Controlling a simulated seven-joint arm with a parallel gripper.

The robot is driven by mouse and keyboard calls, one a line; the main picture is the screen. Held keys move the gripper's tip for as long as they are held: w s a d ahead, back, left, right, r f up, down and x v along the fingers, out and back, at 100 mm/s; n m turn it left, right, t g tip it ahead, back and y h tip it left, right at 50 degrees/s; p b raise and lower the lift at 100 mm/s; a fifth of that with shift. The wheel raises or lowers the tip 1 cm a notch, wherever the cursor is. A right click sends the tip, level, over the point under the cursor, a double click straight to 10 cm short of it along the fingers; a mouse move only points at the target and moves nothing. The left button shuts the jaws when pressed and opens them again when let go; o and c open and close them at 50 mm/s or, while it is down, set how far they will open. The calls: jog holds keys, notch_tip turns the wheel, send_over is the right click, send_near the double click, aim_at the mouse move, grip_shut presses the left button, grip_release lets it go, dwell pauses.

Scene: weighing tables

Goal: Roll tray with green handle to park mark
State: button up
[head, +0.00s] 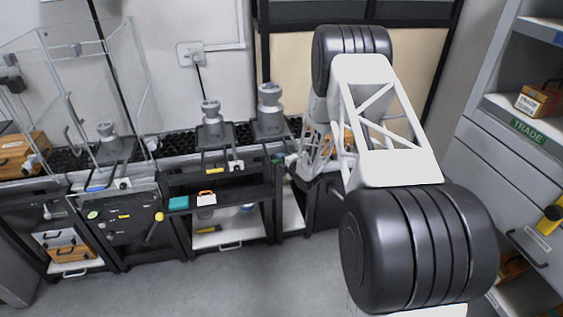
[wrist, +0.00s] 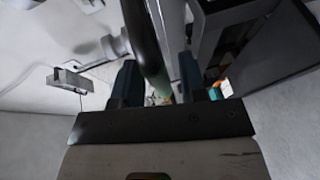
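My gripper (wrist: 160,88) shows in the wrist view with its two dark fingers apart. A dark curved bar (wrist: 150,45) runs between the fingers, with a greenish end (wrist: 164,92); light shows beside it, and I see no firm hold. In the head view my gripper (head: 302,164) is small and partly hidden behind my white arm, at the right end of the bench. A small green piece (head: 277,160) shows just left of it. I cannot tell whether this is the tray's green handle. The tray and the park mark cannot be made out.
Grey weighing instruments (head: 212,128) stand on the dark bench. A clear enclosure (head: 92,75) is at the left. Open shelves (head: 220,220) hold small items below. A grey cabinet (head: 520,170) with a yellow handle stands at the right. The floor (head: 240,285) in front is clear.

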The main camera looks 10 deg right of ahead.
grip_shut()
jog(key=shift+d, duration=0.15)
jog(key=d, duration=0.8)
jog(key=shift+d, duration=0.15)
grip_release()
jog(key=shift+s, duration=0.1)
